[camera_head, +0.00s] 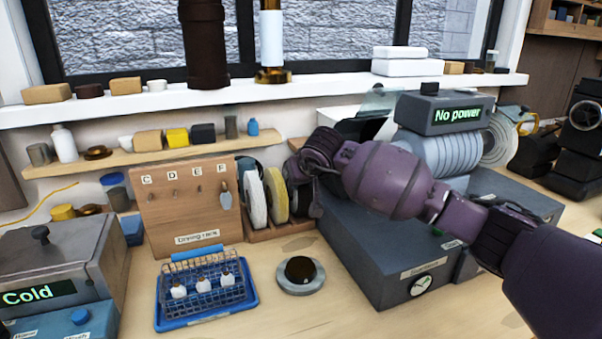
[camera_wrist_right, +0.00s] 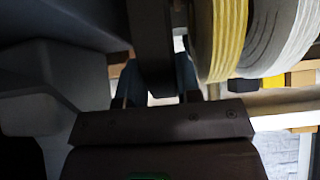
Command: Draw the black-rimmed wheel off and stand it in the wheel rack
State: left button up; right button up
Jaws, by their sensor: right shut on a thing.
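My right gripper (camera_head: 303,178) reaches in from the right to the wheel rack (camera_head: 287,232), a low wooden holder beside the pegboard. It is shut on a dark wheel, which shows edge-on between the fingers in the right wrist view (camera_wrist_right: 151,42); I take it as the black-rimmed wheel. In the head view the gripper and arm largely hide it. It is upright at the right end of the rack, beside the yellow wheel (camera_head: 276,195) and the white wheel (camera_head: 255,198). I cannot tell whether it touches the rack floor. My left gripper is out of view.
The grey machine (camera_head: 395,260) with a "No power" display (camera_head: 458,115) stands close on the right under my arm. The pegboard (camera_head: 185,205) stands left of the rack. A blue basket (camera_head: 205,318) with small bottles and a round grey dish (camera_head: 287,287) are in front.

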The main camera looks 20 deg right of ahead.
jog(key=shift+f, duration=0.35)
jog(key=o, duration=0.9)
jog(key=p+v, duration=0.1)
jog(key=v, duration=1)
jog(key=shift+p, duration=0.4)
jog(key=shift+f, duration=0.1)
